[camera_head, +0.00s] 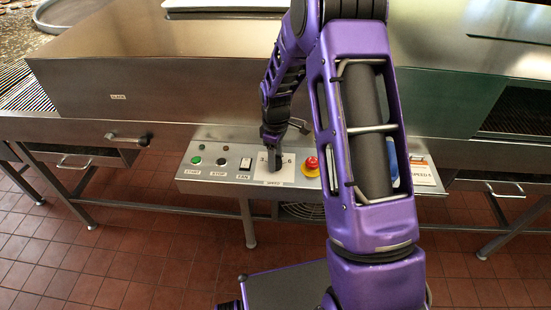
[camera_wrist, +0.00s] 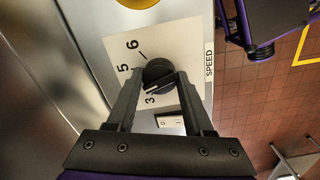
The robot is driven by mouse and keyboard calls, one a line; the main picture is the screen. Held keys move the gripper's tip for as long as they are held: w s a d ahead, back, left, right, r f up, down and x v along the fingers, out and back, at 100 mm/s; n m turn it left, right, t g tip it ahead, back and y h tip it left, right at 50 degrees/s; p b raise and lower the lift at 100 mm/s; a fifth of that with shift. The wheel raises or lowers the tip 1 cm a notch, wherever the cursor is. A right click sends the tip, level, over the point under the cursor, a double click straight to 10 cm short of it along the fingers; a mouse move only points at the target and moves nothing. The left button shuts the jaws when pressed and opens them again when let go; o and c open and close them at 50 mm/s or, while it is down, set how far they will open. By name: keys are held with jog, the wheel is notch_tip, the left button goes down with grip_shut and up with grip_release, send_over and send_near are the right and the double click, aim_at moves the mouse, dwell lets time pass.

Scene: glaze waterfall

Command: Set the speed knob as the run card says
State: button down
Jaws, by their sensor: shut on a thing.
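A black speed knob (camera_wrist: 158,72) sits on a white dial plate (camera_wrist: 170,38) with printed numbers; I can read 3, 5 and 6. My gripper (camera_wrist: 158,79) is shut on the knob, with a finger on either side, and also shows over the dial in the head view (camera_head: 272,158). A white mark on the knob's face lies on the side near the 3; its exact setting is hard to tell. The 4 is not visible. The run card (camera_head: 423,173) stands at the panel's right end; it reads "SPEED", with a digit too small to read surely.
The control panel (camera_head: 230,187) also carries a green start button (camera_head: 196,160), a black stop button (camera_head: 221,161), a fan rocker switch (camera_head: 245,163) and a red emergency button (camera_head: 311,163). The steel machine housing (camera_head: 150,85) rises behind. My arm covers part of the panel's right side.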

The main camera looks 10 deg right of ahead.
jog(key=m+b, duration=0.1)
jog(key=m, duration=0.2)
jog(key=shift+m, duration=0.4)
jog(key=m, duration=0.3)
jog(key=shift+m, duration=0.3)
jog(key=m, duration=0.4)
jog(key=shift+b, duration=0.3)
jog(key=shift+m, duration=2.1)
jog(key=shift+c, duration=1.5)
grip_release()
notch_tip(320, 180, up, 18)
jog(key=p, duration=0.1)
jog(key=shift+f+p, duration=0.25)
jog(key=shift+p, duration=0.1)
